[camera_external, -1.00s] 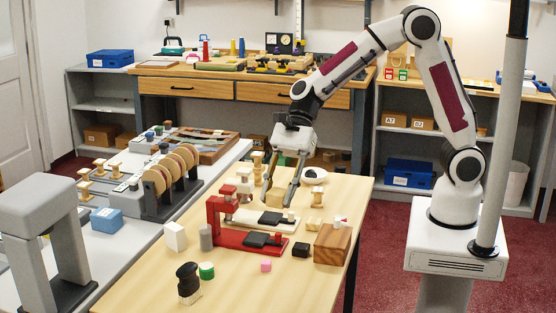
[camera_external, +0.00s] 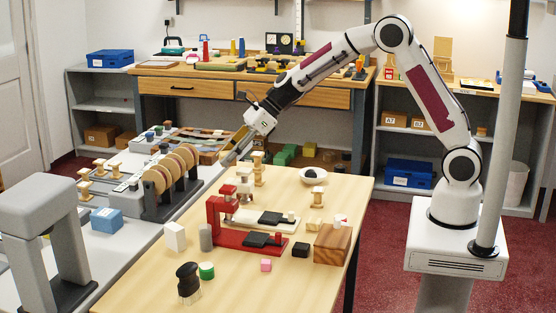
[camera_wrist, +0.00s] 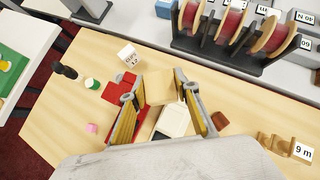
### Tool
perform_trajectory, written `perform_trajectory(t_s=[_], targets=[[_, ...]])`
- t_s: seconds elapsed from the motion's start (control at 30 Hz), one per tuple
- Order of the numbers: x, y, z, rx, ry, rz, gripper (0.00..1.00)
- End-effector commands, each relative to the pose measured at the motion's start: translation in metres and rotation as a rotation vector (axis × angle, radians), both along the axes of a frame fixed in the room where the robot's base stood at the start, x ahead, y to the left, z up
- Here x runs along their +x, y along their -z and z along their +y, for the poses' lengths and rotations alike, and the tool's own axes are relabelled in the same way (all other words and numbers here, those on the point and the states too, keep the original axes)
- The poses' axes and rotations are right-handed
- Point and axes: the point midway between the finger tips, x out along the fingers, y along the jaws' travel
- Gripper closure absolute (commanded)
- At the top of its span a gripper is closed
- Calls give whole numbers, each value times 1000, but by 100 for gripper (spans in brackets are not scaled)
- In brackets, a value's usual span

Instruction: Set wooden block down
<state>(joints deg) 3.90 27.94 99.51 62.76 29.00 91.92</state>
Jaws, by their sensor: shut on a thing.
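My gripper (camera_wrist: 162,91) is shut on a plain light wooden block (camera_wrist: 160,87), which sits between the fingertips in the wrist view. In the external view my gripper (camera_external: 230,153) is tilted, its fingers pointing down and left, above the far left part of the wooden table (camera_external: 130,283). The block is too small or hidden to make out there. A darker, grained wooden block (camera_external: 333,244) stands at the table's right edge, well apart from my gripper.
A red press (camera_external: 225,232) and a white press (camera_external: 245,187) stand mid-table. The grey side counter with the ribbon spool rack (camera_external: 170,180) lies left of my gripper. A white bowl (camera_external: 313,175) and wooden spools stand to the right.

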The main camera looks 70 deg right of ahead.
Motion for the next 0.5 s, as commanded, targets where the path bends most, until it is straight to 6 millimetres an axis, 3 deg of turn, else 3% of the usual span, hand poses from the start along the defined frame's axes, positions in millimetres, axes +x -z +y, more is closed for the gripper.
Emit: perform_trajectory(t_s=[0.1,0.5], targets=[[21,-2,-36,-1,105,-3,92],[62,-9,-122,-1,354,-2,92]])
